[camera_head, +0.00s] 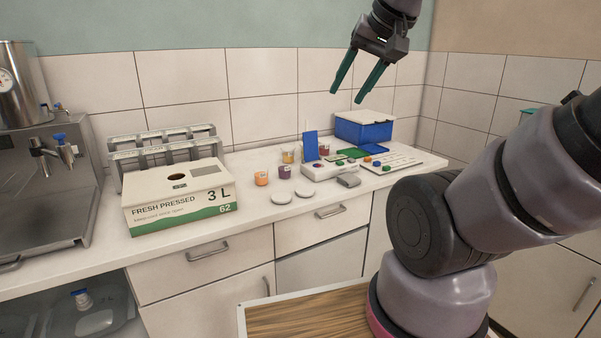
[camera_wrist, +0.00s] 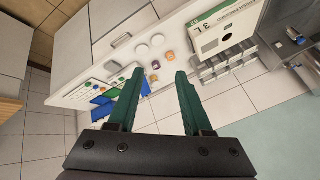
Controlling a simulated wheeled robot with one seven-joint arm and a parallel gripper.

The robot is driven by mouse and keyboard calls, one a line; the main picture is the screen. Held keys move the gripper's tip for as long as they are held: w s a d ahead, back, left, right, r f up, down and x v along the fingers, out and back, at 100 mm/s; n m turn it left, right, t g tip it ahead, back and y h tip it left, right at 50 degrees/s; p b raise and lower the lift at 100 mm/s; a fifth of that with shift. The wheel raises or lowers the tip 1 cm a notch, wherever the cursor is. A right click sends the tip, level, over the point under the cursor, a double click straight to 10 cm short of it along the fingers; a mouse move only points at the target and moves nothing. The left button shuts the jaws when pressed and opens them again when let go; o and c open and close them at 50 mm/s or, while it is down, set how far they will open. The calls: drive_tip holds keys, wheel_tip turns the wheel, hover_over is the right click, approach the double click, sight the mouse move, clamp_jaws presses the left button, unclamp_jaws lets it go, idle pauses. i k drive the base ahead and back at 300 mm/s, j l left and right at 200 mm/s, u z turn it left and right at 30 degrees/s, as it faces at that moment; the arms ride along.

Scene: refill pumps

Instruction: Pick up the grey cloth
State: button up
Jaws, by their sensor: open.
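The grey cloth (camera_head: 348,181) looks like a small folded grey lump on the white counter (camera_head: 240,210), near its front edge. It lies just in front of a white device (camera_head: 328,171) and right of two white discs. I cannot make it out clearly in the wrist view. My gripper (camera_head: 345,97) is high above the back of the counter, well apart from the cloth. Its two green fingers are spread with nothing between them; they also show in the wrist view (camera_wrist: 159,72).
A "Fresh Pressed" carton (camera_head: 180,199) and grey racks (camera_head: 165,150) stand at left. Small cups, including an orange one (camera_head: 261,179), stand mid-counter. A blue box (camera_head: 362,128) and a white tray with coloured knobs (camera_head: 391,162) are at right. The counter left of the cloth holds white discs (camera_head: 281,198).

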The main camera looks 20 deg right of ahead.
sight(347, 179)
drive_tip(key=i+l+z, duration=0.3)
drive_tip(key=i+l, duration=0.25)
drive_tip(key=i+l+z, duration=0.35)
drive_tip(key=i, duration=0.25)
